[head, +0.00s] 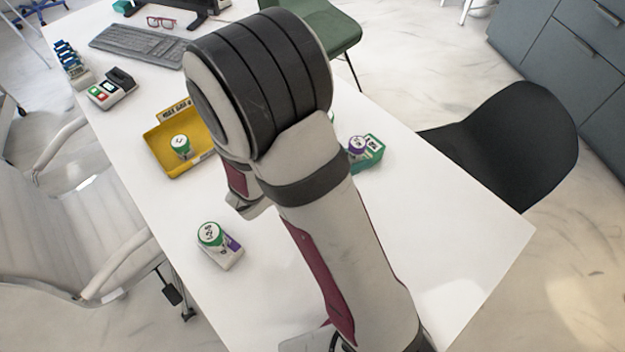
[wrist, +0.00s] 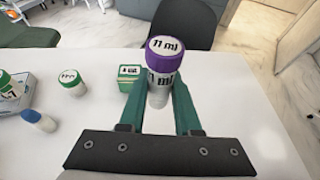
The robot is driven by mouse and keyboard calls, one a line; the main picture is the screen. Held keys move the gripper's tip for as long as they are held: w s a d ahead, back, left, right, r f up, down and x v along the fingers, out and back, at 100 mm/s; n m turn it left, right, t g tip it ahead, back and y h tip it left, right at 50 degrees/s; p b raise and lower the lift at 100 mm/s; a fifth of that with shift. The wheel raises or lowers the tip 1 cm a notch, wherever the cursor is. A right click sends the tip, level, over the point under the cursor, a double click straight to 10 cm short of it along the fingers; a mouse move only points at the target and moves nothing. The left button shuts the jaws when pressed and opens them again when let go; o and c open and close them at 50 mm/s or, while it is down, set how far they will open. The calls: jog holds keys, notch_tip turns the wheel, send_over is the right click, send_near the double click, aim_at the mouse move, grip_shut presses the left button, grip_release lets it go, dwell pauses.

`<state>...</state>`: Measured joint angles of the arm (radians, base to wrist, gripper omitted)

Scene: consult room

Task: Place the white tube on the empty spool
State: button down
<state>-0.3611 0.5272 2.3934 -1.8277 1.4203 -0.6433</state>
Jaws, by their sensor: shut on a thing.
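My gripper (wrist: 157,98) is shut on a tube (wrist: 160,82) with a white body, a purple cap and an "11 ml" label. The tube stands upright between the green fingers in the wrist view. In the head view my arm hides most of the gripper; a purple-capped tube (head: 356,145) shows just right of the arm, beside a green labelled block (head: 373,153). A green labelled block (wrist: 129,76) also shows left of the held tube in the wrist view. I cannot make out any thing that is clearly an empty spool.
A yellow tray (head: 163,158) holds a green-capped tube (head: 181,146). Another green-capped tube (head: 211,235) stands at a small white-and-purple block near the table's left edge. A card terminal (head: 112,90) and keyboard (head: 140,43) lie farther back. The table's front right (head: 470,240) is clear.

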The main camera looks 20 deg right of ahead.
jog(key=shift+m+g, duration=0.6)
jog(key=shift+g, duration=0.1)
jog(key=w+a+f, duration=0.2)
jog(key=w, duration=0.1)
jog(key=w+a+f, duration=0.2)
jog(key=a+f, duration=0.1)
jog(key=shift+w+f, duration=0.35)
jog(key=shift+w, duration=0.05)
jog(key=shift+w+a+f, duration=0.1)
jog(key=shift+f, duration=1)
jog(key=shift+w+a+f, duration=0.1)
jog(key=shift+f, duration=1)
jog(key=c, duration=0.6)
grip_release()
jog(key=shift+f, duration=0.1)
